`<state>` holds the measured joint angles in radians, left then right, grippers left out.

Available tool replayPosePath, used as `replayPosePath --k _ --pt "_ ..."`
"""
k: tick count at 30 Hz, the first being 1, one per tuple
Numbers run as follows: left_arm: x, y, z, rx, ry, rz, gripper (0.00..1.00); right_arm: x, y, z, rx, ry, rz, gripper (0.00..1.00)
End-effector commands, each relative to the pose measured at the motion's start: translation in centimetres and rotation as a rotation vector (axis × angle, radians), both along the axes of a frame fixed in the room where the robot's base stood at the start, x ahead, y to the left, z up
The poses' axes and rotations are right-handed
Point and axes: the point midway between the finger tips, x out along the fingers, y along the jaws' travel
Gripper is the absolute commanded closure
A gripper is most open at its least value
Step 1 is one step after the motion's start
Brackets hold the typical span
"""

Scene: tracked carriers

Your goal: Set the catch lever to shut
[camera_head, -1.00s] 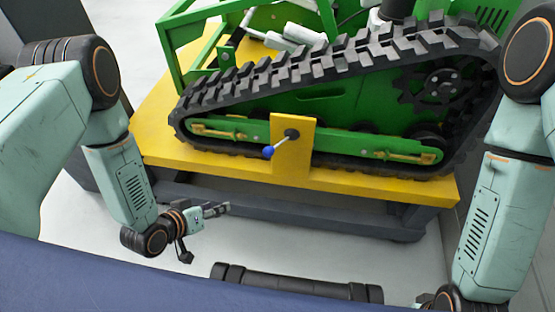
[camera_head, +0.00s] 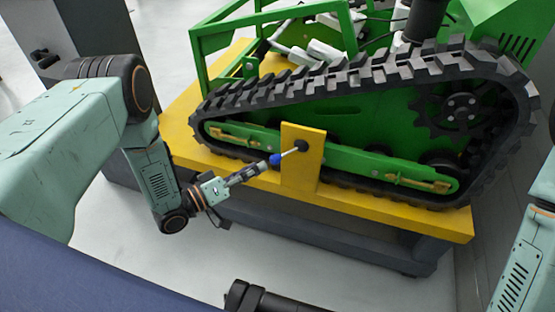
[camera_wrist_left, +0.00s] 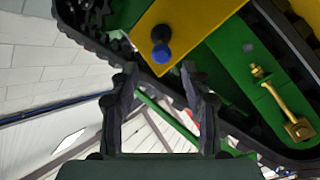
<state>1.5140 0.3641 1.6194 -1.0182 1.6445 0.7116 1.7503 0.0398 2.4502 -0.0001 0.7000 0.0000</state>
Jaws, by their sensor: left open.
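The catch lever (camera_head: 289,152) has a thin pale rod and a blue ball knob. It is mounted on an upright yellow plate (camera_head: 300,178) and points left and slightly down from its dark pivot. My left gripper (camera_head: 262,166) is open, with its fingertips close to the knob. In the left wrist view, the blue knob (camera_wrist_left: 161,52) lies just beyond the gap between the open fingers (camera_wrist_left: 160,82). I cannot tell whether they touch it. My right gripper is out of view.
The yellow plate stands before a green tracked carrier (camera_head: 375,110) with a black track (camera_head: 350,75). The carrier rests on a yellow-topped platform (camera_head: 420,218) with a dark base. Pale open floor (camera_head: 200,260) lies in front. A grey pillar (camera_head: 105,35) stands at back left.

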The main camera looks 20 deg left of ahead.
Motion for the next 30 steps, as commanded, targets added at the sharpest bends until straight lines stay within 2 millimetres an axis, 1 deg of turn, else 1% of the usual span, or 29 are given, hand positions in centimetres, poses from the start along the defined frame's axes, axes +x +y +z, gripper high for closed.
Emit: replayPosePath --k 6,13,18,25,30 --pt "2.7 -2.0 -0.2 0.003 -0.003 -0.002 0.53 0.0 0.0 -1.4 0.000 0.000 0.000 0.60" --pt "4.9 -3.9 -0.2 0.004 -0.001 -0.001 0.53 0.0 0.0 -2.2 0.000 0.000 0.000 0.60" --pt "5.5 -4.4 -0.1 0.003 0.000 0.001 0.53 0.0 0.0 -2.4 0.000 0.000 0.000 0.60" --pt "5.5 -4.5 -0.1 0.003 0.001 0.001 0.53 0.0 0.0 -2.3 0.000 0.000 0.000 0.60" --pt "5.5 -4.5 -0.1 0.003 0.001 0.001 0.67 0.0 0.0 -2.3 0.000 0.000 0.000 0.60"
